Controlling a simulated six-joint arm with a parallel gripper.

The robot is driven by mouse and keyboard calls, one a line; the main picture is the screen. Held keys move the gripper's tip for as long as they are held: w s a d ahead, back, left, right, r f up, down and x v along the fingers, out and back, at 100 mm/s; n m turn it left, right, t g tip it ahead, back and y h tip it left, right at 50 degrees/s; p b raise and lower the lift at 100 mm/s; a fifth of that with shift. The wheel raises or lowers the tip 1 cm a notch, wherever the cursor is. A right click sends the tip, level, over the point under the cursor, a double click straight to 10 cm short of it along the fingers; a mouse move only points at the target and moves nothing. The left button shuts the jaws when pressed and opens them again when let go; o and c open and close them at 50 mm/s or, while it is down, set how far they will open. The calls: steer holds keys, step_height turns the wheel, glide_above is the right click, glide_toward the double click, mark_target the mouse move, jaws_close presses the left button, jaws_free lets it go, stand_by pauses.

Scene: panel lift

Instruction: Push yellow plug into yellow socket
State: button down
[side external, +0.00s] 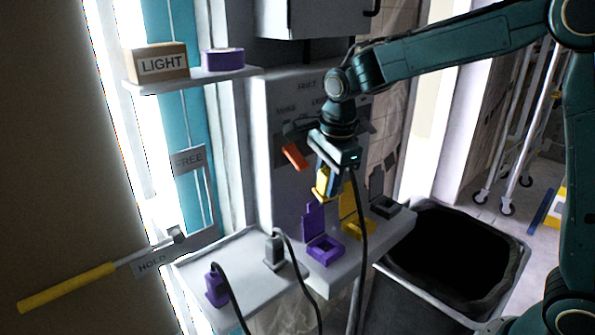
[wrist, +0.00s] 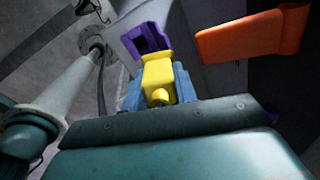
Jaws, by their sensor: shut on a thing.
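My gripper (side external: 329,184) is shut on the yellow plug (side external: 322,181), held in the air above the shelf. In the wrist view the yellow plug (wrist: 157,74) sits between the two blue fingers of my gripper (wrist: 160,85). The yellow socket (side external: 358,228) stands on the shelf with its yellow back plate raised, below and a little right of the plug. The plug is apart from it. A dark cable crosses in front of the yellow socket. I cannot make out the yellow socket in the wrist view.
The purple socket (side external: 323,249) is left of the yellow one, and a black socket (side external: 384,206) is right. A grey plug (side external: 273,250) and a purple plug (side external: 216,287) stand on the left tray. An orange lever (side external: 295,156) juts from the panel. A black bin (side external: 455,260) is at right.

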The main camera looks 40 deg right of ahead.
steer(key=s+d+f+n+g, duration=0.1)
steer(key=d+f+n+g, duration=0.1)
steer(key=d, duration=0.9)
steer(key=shift+s+f+n, duration=0.2)
steer(key=shift+f+n, duration=0.1)
steer(key=shift+f, duration=0.25)
steer(key=shift+d, duration=0.1)
steer(key=shift+f, duration=0.25)
steer(key=shift+f, duration=3.55)
steer(key=shift+f, duration=0.6)
steer(key=c, duration=1)
jaws_free()
steer(key=shift+w+r, duration=0.1)
